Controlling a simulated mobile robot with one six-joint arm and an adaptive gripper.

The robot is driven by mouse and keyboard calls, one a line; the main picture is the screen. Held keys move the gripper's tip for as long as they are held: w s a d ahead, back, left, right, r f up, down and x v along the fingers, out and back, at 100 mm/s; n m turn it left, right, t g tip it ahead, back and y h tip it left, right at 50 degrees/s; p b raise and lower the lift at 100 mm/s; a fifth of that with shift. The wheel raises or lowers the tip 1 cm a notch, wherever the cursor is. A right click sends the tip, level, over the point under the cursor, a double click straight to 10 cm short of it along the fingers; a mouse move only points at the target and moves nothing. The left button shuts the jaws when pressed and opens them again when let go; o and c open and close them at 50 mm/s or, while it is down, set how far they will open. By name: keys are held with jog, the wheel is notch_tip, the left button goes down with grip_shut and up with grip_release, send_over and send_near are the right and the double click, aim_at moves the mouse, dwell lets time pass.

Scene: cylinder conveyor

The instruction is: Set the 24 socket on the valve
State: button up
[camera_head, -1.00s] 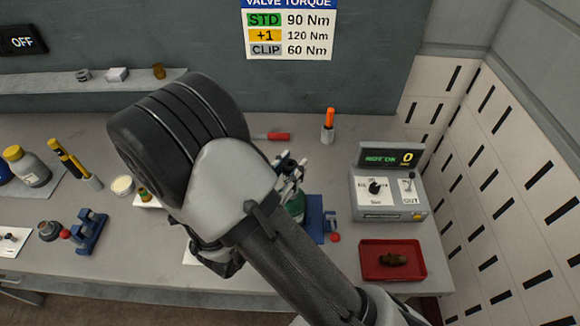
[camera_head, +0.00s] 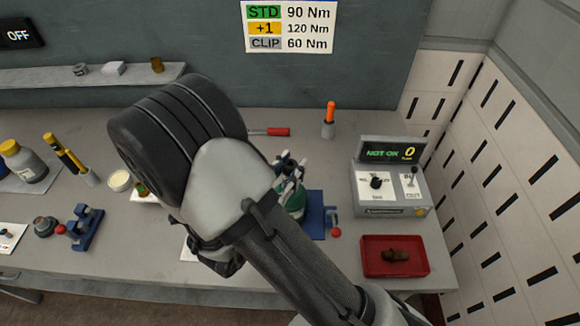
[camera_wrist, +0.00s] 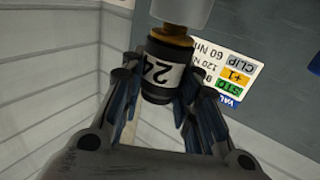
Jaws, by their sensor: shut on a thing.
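In the wrist view, the socket (camera_wrist: 162,67) is a black cylinder with a brass-coloured band and a white label reading 24. My gripper (camera_wrist: 158,84) is shut on it, with a finger on each side. A pale grey cylinder (camera_wrist: 180,10) lines up with the banded end; I cannot tell what it belongs to or whether they touch. In the head view, the green valve body (camera_head: 296,203) is at the blue fixture (camera_head: 315,214), partly hidden behind my arm. My arm also hides most of the gripper there, so the socket's fit on the valve is not visible.
A controller (camera_head: 390,190) reading NOT OK 0 stands right of the valve. A red tray (camera_head: 368,270) with a brown part is in front of it. An orange-handled tool (camera_head: 330,120) stands behind. Bottles and a second blue fixture (camera_head: 86,228) are at left.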

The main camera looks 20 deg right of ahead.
jog(key=o, duration=1.2)
jog(key=shift+f, duration=0.1)
jog(key=shift+r+p, duration=2.4)
jog(key=shift+r, duration=0.65)
